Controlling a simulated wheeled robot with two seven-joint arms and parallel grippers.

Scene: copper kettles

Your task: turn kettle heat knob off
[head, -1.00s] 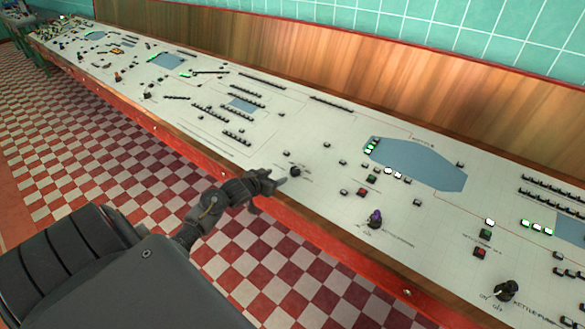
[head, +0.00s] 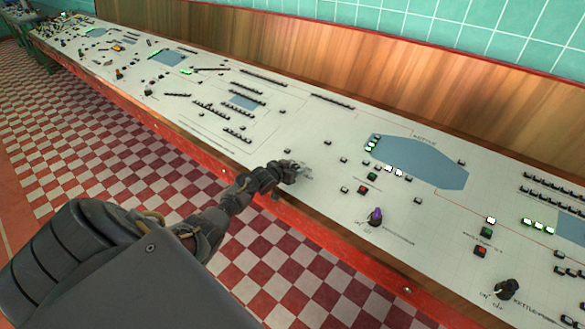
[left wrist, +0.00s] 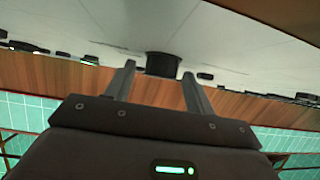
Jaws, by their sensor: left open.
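My left gripper (head: 303,171) is over the near edge of the pale control panel (head: 330,222) in the head view. It is open, and it covers the spot where a small black knob stood in the earlier frame. In the left wrist view, a dark round knob (left wrist: 162,64) stands on the panel between the two open fingertips (left wrist: 158,72), with a gap showing on each side. I cannot tell how deep between the fingers it is. Its label is not readable. My right gripper is not in view.
A purple-topped knob (head: 376,216) and a black knob (head: 507,289) labelled for the kettle pump stand further right. Small red and dark buttons (head: 363,189) lie near a blue kettle shape (head: 420,165). A wooden backboard (head: 330,60) rises behind the panel.

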